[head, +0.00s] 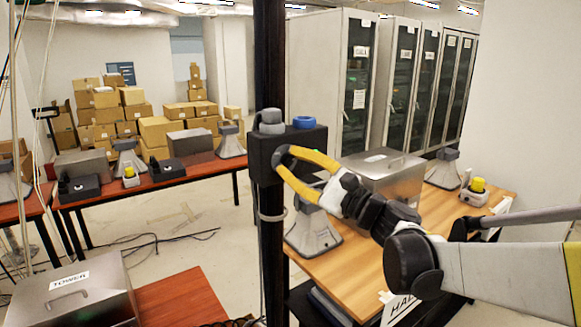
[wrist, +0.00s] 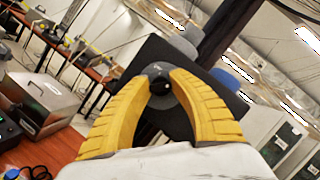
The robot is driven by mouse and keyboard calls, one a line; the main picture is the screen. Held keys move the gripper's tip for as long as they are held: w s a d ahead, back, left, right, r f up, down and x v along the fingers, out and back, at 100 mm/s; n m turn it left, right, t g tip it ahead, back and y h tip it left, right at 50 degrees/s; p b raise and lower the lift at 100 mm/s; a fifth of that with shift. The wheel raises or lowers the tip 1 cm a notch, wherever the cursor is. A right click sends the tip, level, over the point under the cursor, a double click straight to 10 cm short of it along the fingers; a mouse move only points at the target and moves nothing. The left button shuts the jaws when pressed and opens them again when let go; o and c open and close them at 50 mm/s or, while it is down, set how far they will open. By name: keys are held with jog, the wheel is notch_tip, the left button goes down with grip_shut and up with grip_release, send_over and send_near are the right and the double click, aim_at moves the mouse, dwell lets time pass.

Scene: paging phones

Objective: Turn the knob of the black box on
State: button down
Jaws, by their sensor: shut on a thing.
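In the wrist view, the tilted black box (wrist: 150,57) fills the middle. My gripper (wrist: 160,80) is shut there on a small dark round knob (wrist: 160,86) on that face. The fingertips hide part of the knob, and its turned position cannot be told.
A red-brown table (head: 205,165) with more devices stands left. Cables lie on the floor between.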

jog(key=shift+m, duration=0.4)
jog(key=c, duration=1.1)
grip_release()
jog(key=shift+c, duration=0.2)
jog(key=v, duration=1.2)
jog(key=shift+a, duration=0.1)
